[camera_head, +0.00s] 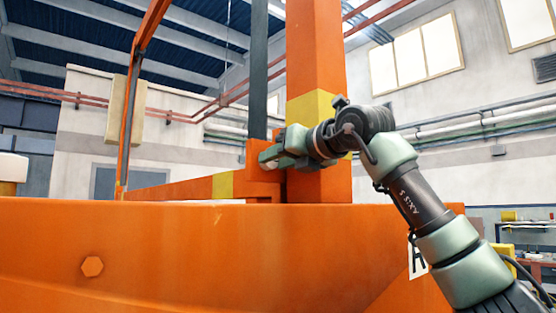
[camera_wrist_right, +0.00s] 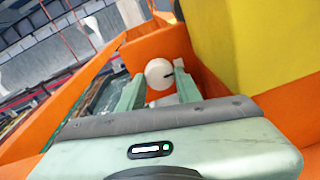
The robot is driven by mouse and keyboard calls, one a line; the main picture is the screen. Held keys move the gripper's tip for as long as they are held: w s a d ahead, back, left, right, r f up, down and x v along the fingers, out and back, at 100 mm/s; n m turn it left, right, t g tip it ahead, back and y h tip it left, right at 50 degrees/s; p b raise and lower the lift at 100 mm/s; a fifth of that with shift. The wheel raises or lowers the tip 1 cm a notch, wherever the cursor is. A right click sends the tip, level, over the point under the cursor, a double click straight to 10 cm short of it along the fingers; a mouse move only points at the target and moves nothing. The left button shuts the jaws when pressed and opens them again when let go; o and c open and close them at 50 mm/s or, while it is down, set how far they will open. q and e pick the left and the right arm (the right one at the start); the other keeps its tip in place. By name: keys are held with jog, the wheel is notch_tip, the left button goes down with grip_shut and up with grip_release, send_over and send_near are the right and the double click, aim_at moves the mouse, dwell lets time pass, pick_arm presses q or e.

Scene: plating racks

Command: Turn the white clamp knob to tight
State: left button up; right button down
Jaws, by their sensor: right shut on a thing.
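The white clamp knob (camera_wrist_right: 158,72) shows in the right wrist view as a round white face with a short dark mark at its right side. My right gripper (camera_wrist_right: 158,86) has one finger on each side of the knob and is shut on it. In the head view my right gripper (camera_head: 264,157) reaches in from the right, in front of the orange post, at the orange bracket. The knob is hidden there. My left gripper is in neither view.
A tall orange post (camera_head: 316,60) with a yellow band stands right behind my right wrist. A broad orange beam (camera_head: 200,235) with a hex bolt (camera_head: 92,266) crosses the front. A workbench (camera_head: 525,235) stands far right.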

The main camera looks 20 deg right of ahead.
jog(key=c, duration=1)
grip_release()
jog(key=shift+r, duration=0.15)
jog(key=shift+o, duration=0.2)
jog(key=shift+w, duration=0.1)
jog(key=shift+s+d+f, duration=0.1)
jog(key=shift+s+f, duration=0.1)
jog(key=shift+s, duration=0.15)
jog(key=b+v, duration=0.3)
jog(key=v, duration=0.3)
jog(key=shift+s+d, duration=0.1)
jog(key=shift+s, duration=0.1)
jog(key=shift+s+d+r, duration=0.1)
jog(key=shift+s+r, duration=0.05)
jog(key=shift+s, duration=0.2)
